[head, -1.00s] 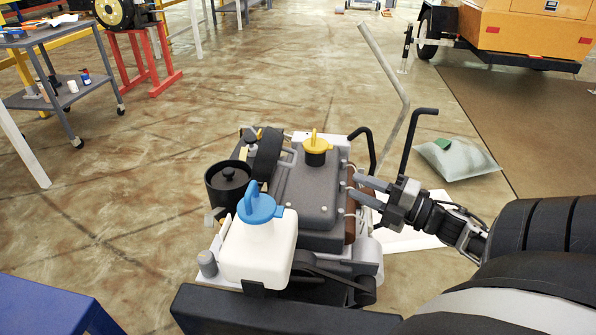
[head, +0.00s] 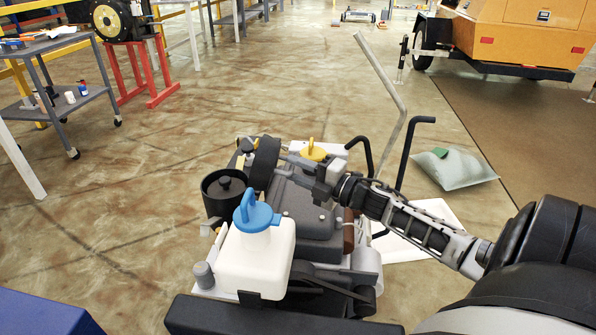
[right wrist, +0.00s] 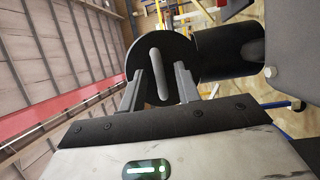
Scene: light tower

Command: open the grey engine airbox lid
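The airbox lid appears to be the dark grey round disc (head: 264,162) standing on edge at the back left of the engine block (head: 310,212). In the right wrist view its round face (right wrist: 140,62) fills the upper middle and carries a lighter grey bar handle (right wrist: 160,76). My right gripper (head: 284,166) reaches over the engine from the right, its fingertips close to the disc. Its fingers (right wrist: 168,84) are apart, one on each side of the bar handle, with no clear grip on it. My left gripper is not in view.
A black round pot (head: 226,193) with a knob stands just left of the disc. A white tank with a blue cap (head: 256,212) is in front. A yellow cap (head: 313,150) lies behind my right gripper. A bent grey bar (head: 385,95) rises at the back right.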

